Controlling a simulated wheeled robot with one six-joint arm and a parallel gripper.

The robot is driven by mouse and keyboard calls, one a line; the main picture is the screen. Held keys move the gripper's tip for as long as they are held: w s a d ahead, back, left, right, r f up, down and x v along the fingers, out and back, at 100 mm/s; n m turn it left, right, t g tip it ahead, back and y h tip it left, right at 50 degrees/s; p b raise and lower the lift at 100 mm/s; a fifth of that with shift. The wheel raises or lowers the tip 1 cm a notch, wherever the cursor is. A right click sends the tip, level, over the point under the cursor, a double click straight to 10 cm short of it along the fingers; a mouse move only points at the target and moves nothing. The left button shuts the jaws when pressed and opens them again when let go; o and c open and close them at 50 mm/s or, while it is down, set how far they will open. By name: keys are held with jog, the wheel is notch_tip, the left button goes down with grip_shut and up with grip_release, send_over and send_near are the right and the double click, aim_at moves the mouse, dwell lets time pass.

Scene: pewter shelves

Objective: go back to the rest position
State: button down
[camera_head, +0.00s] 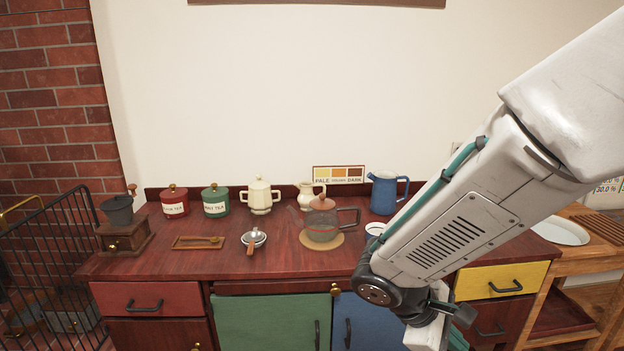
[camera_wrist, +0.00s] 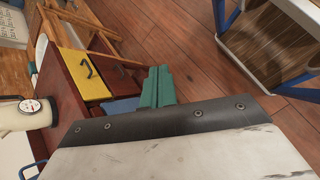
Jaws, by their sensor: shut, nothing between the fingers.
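My gripper (camera_head: 460,318) hangs at the lower right in the head view, in front of the cabinet and below its top, close to the yellow drawer (camera_head: 502,281) in the picture. In the wrist view its teal fingers (camera_wrist: 157,88) are together, with nothing between them. My white arm comes in from the upper right of the head view and covers part of the cabinet's right side.
The red wooden cabinet top (camera_head: 190,261) holds a glass teapot (camera_head: 322,233) on a round mat, a blue jug (camera_head: 384,194), a cream pot (camera_head: 260,196), red and green tea canisters and a grinder. A wooden cart (camera_head: 590,262) stands right. Open floor (camera_wrist: 185,50) shows in the wrist view.

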jog(key=s+d+r+m+t+y, duration=0.2)
jog(key=s+r+m+y, duration=0.6)
jog(key=s+r+m, duration=0.3)
jog(key=shift+s+r+y, duration=0.4)
jog(key=shift+s+r, duration=0.5)
jog(key=shift+r, duration=0.45)
